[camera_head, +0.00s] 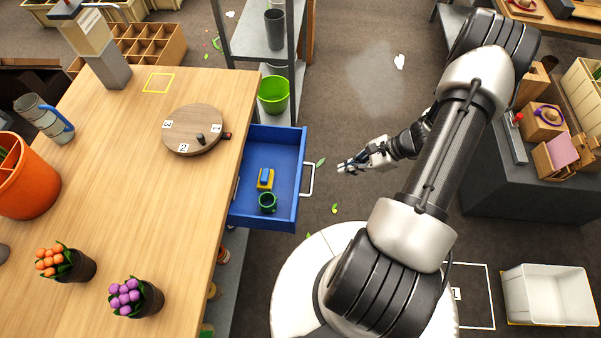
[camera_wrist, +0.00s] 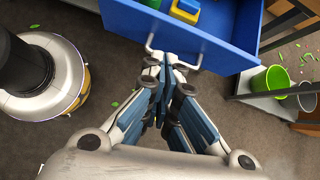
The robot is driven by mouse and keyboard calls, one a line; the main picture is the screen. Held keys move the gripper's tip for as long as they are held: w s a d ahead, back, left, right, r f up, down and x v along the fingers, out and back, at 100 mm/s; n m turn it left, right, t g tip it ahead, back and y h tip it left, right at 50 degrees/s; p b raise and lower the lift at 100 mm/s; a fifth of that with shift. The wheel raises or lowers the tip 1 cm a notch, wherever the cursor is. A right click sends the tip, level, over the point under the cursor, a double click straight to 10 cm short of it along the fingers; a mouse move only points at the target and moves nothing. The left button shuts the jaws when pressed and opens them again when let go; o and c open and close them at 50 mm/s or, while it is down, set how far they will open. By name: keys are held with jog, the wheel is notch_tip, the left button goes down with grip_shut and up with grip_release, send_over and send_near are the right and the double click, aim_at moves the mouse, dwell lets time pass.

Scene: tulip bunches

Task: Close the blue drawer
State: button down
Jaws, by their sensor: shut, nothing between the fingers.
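The blue drawer (camera_head: 289,205) is pulled out from the right side of the wooden table. It has a pale bar handle (camera_head: 308,179) on its outer front. Inside lie a yellow and blue block (camera_head: 265,178) and a dark green cup (camera_head: 268,201). My gripper (camera_head: 345,168) is shut and empty, to the right of the handle. In the wrist view, the drawer front (camera_wrist: 190,35) is ahead, and the closed fingertips (camera_wrist: 166,65) appear close to the handle (camera_wrist: 152,52). I cannot tell whether they touch it.
The wooden table (camera_head: 180,250) carries a round numbered board (camera_head: 192,130) and tulip pots. A grey shelf (camera_head: 262,40) with a green bucket (camera_head: 274,94) stands behind the drawer. A white bin (camera_head: 548,295) is at lower right. Floor right of the drawer is mostly clear, with scattered leaves.

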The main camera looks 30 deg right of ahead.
notch_tip(320, 180, down, 4)
jog(key=m, duration=0.2)
jog(key=b, duration=0.4)
send_over(310, 190)
jog(key=shift+t, duration=0.3)
jog(key=shift+s+d+f, duration=0.1)
jog(key=shift+f, duration=1.75)
jog(key=shift+s+d+f, duration=0.1)
jog(key=shift+f, duration=1.7)
jog(key=shift+w+a, duration=0.1)
jog(key=shift+a, duration=0.1)
